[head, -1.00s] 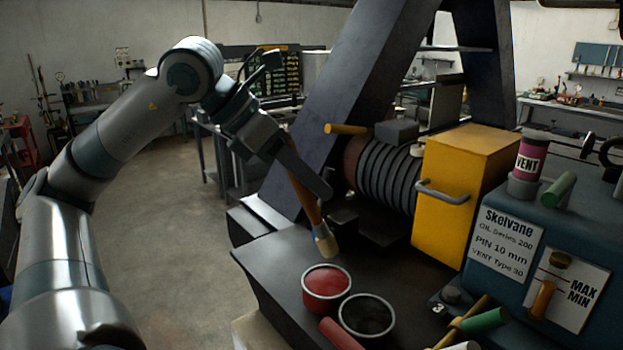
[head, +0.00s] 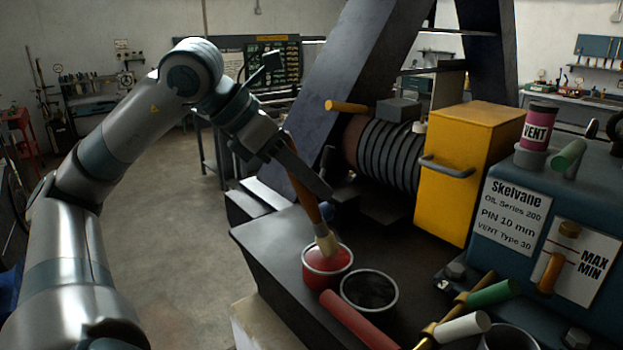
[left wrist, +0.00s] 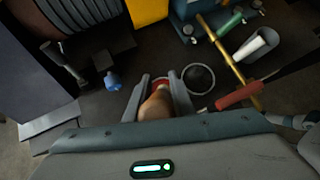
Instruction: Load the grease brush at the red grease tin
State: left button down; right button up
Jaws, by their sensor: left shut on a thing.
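The grease brush (head: 307,200) has a brown wooden handle and pale bristles. My left gripper (head: 308,185) is shut on its handle and holds it tilted, bristles down. The bristle end meets the red grease in the red grease tin (head: 322,282), an open round tin with a pale rim. How deep the bristles sit is hard to tell. In the left wrist view the brush handle (left wrist: 156,105) stands between the fingers and hides most of the red tin (left wrist: 160,82). My right gripper is not in view.
An open tin of dark stuff (head: 369,304) stands right beside the red one. A red-handled tool (head: 352,318) lies in front. A yellow box (head: 465,170) and ribbed cylinder (head: 384,165) stand behind. A blue knob (left wrist: 112,80) shows nearby. Open floor lies left.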

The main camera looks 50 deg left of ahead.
pick_arm(q)
jog(key=shift+f, duration=0.2)
dwell(0.8)
jog(key=shift+f+b, duration=0.4)
jog(key=shift+b, duration=0.25)
dwell(1.0)
jog(key=shift+f, duration=0.1)
dwell(0.4)
jog(key=shift+s+b, duration=0.1)
jog(key=shift+b, duration=0.2)
dwell(0.5)
